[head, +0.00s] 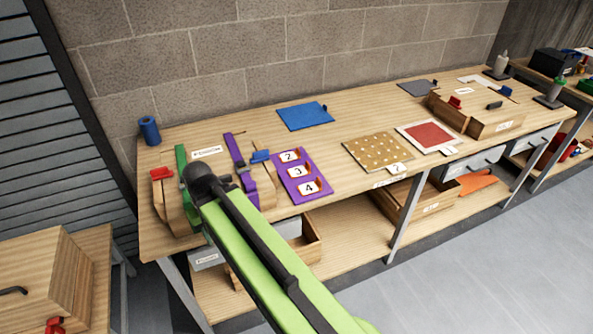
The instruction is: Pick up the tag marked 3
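The tag marked 3 (297,172) is a small white plate with a black numeral. It lies in the middle slot of a purple tray (281,168) on the wooden workbench. The tag marked 2 (289,157) is in the slot behind it, and the tag marked 4 (309,188) is in the slot in front. My green arm reaches up from the bottom of the picture, and its dark end joint is left of the tray. The fingers of my gripper cannot be made out, and part of the bench is hidden behind the arm.
A blue panel (305,116) lies behind the tray. A dotted tan panel (377,152) and a red panel (430,135) lie to its right. Bare bench top separates them.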

